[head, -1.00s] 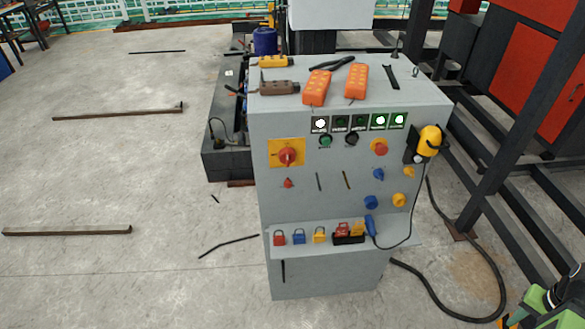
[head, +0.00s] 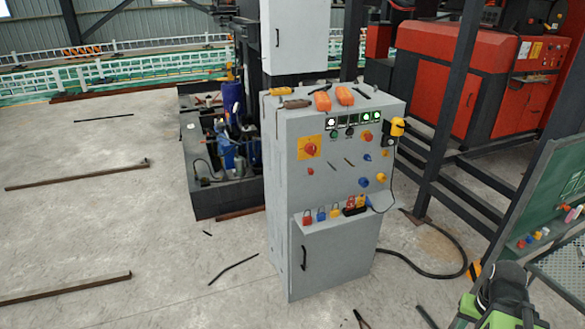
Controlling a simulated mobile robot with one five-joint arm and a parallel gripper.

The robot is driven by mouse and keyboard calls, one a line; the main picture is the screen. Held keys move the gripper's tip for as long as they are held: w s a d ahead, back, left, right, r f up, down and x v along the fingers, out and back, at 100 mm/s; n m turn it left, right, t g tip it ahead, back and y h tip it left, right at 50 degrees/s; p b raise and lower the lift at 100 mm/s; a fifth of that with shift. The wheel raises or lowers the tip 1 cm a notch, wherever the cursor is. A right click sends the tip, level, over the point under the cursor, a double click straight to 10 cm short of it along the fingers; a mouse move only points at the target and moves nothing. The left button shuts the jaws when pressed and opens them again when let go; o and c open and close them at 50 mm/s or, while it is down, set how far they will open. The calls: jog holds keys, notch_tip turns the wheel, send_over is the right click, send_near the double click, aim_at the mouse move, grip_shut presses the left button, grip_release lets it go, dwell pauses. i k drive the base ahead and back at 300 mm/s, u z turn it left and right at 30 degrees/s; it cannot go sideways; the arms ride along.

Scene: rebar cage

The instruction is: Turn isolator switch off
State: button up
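The isolator switch (head: 310,149) is a red rotary knob on a square yellow plate, on the upper left of the grey control cabinet's front (head: 335,250). Its exact handle angle is too small to read. Below it is a small red knob (head: 310,171). To its upper right is a row of indicator lamps (head: 355,118), several of them lit white or green. A red button on a yellow base (head: 366,137) sits to the right.
A shelf on the cabinet holds padlocks (head: 321,214). Orange remotes (head: 322,101) lie on its top. A black cable (head: 430,273) curls on the floor at right.

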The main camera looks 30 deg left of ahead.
aim_at(311, 149)
jog(key=z, duration=0.2)
jog(key=k, duration=0.2)
jog(key=u, duration=1.25)
jog(key=i, duration=1.3)
jog(key=u, duration=0.1)
